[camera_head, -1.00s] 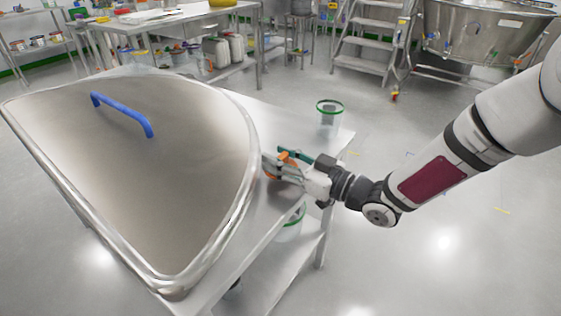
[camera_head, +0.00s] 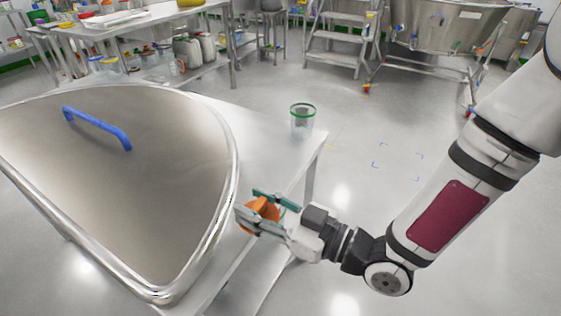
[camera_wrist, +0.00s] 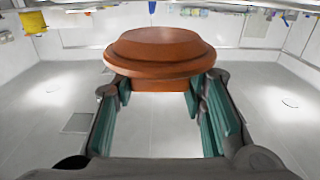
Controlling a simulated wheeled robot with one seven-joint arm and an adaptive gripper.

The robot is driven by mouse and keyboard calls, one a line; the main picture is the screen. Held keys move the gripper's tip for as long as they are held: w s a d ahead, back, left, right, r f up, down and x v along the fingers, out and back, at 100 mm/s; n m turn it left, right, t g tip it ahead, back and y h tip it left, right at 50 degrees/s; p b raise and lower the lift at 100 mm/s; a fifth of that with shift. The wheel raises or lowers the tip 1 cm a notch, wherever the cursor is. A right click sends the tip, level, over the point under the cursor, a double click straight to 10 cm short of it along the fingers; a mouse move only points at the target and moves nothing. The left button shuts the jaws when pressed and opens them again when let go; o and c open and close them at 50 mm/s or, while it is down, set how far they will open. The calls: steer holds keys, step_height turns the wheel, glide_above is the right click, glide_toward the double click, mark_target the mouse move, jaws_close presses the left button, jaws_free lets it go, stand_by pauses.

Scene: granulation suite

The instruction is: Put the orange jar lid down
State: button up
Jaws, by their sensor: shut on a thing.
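The orange jar lid (camera_wrist: 158,52) is a round, stepped disc held between the green-padded fingers of my gripper (camera_wrist: 160,105) in the wrist view. In the head view the orange lid (camera_head: 262,208) shows between the fingertips of my gripper (camera_head: 264,207). The gripper is shut on it, by the right edge of the big metal cover. The lid appears raised above the steel table (camera_head: 262,140). The gripper hides part of the lid in the head view.
A large metal cover (camera_head: 120,190) with a blue handle (camera_head: 98,128) fills the table's left part. A clear jar with a green rim (camera_head: 302,121) stands at the table's far right corner. The table top between cover and jar is bare.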

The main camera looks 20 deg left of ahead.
steer(key=w+d+r+m+t+h, duration=0.2)
steer(key=w+d+m+t+h, duration=0.55)
steer(key=w+d+t, duration=0.9)
steer(key=w+d+r+m+h, duration=0.1)
steer(key=w+d+m+h, duration=0.4)
steer(key=d, duration=0.6)
steer(key=w+d+r+m+h, duration=0.2)
steer(key=w+d+m+h, duration=0.35)
steer(key=d, duration=0.65)
step_height(320, 180, up, 18)
steer(key=p, duration=1.9)
steer(key=s+f, duration=0.3)
steer(key=f, duration=0.3)
steer(key=s+f, duration=0.4)
steer(key=f, duration=0.3)
steer(key=shift+s+a+f+n, duration=0.25)
steer(key=shift+s+a+n, duration=0.05)
steer(key=shift+a+n, duration=0.15)
